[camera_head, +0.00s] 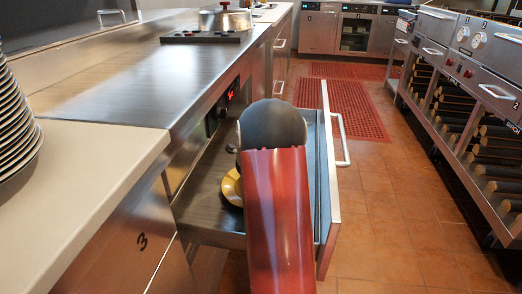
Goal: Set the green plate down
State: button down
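No green plate can be made out in this view. A yellow, rounded dish or plate (231,187) shows partly inside an open steel drawer (205,205), on its left side. My red arm link and its dark rounded joint cover the middle of the drawer and part of the yellow piece. My gripper is not visible, so I cannot see whether it holds anything.
A stack of plates (14,125) stands on the white counter (85,165) at left. The steel worktop (150,85) is mostly clear, with a lidded pot (225,19) at its far end. A grill unit with logs (470,110) lines the right, beyond open tiled floor (400,220).

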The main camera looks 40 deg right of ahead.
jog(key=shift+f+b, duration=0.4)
jog(key=shift+b, duration=0.35)
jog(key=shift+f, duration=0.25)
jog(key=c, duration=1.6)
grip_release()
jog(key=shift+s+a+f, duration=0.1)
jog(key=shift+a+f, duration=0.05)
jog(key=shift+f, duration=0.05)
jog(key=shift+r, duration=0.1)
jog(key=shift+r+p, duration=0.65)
jog(key=shift+p, duration=0.15)
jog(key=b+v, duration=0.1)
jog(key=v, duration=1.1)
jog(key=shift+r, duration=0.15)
